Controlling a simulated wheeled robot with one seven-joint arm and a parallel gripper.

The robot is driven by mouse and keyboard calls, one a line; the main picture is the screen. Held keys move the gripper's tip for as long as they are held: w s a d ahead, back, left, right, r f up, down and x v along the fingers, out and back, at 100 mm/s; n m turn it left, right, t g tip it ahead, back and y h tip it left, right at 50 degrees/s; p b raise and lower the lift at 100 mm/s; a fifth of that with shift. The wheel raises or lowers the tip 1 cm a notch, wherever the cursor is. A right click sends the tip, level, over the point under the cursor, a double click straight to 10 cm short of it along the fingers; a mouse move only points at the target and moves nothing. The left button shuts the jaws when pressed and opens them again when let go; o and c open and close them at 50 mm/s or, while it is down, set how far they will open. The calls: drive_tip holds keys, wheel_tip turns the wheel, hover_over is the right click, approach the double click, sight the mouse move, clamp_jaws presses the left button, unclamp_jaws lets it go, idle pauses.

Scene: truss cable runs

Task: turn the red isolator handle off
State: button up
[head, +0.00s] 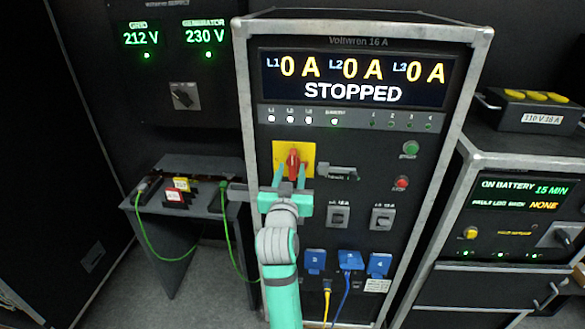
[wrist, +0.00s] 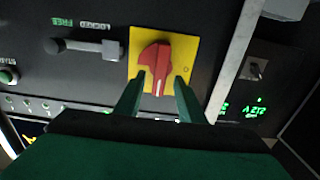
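The red isolator handle (head: 293,163) sits on a yellow plate (head: 307,151) on the front of the black cabinet marked STOPPED. In the head view the handle stands about upright. The wrist view is turned over and shows the red handle (wrist: 154,62) on its yellow plate (wrist: 183,50), with a small round mark on the plate. My gripper (head: 290,178) is open in front of the handle. In the wrist view my gripper's fingertips (wrist: 157,84) lie either side of the handle's near end, with gaps showing. I cannot tell whether they touch it.
Beside the plate is a grey sliding latch (wrist: 85,47) lettered FREE and LOCKED. Green (head: 411,148) and red (head: 401,183) buttons sit to the right. Blue sockets (head: 349,260) with cables are below. A small table (head: 210,205) with green cables stands left.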

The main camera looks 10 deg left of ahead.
drive_tip(key=shift+w, duration=1.25)
drive_tip(key=shift+c, duration=0.6)
clamp_jaws()
